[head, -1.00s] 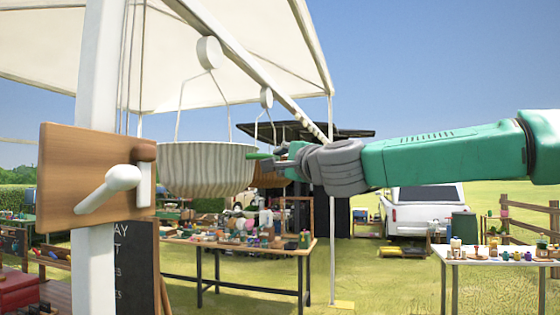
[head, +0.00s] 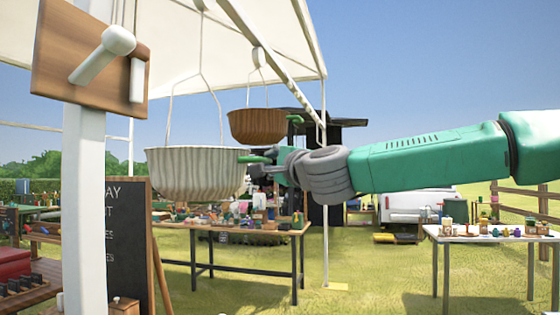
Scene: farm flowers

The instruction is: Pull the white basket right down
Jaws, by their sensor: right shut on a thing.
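The white basket (head: 196,176), a ribbed pale bowl, hangs upright on thin wires below the white canopy. My right gripper (head: 262,160) comes in from the right and is shut on the basket's right rim. Its fingers partly overlap the rim, so the exact contact is hard to see. A brown basket (head: 257,126) hangs behind, higher and to the right of the white one. My left gripper is not in view.
A wooden board (head: 60,50) with a white crank handle is fixed to a white post (head: 85,200) at left. A chalkboard (head: 125,240) stands beside it. A cluttered table (head: 235,228) stands behind the basket, a white table (head: 490,238) at right. Grass shows between them.

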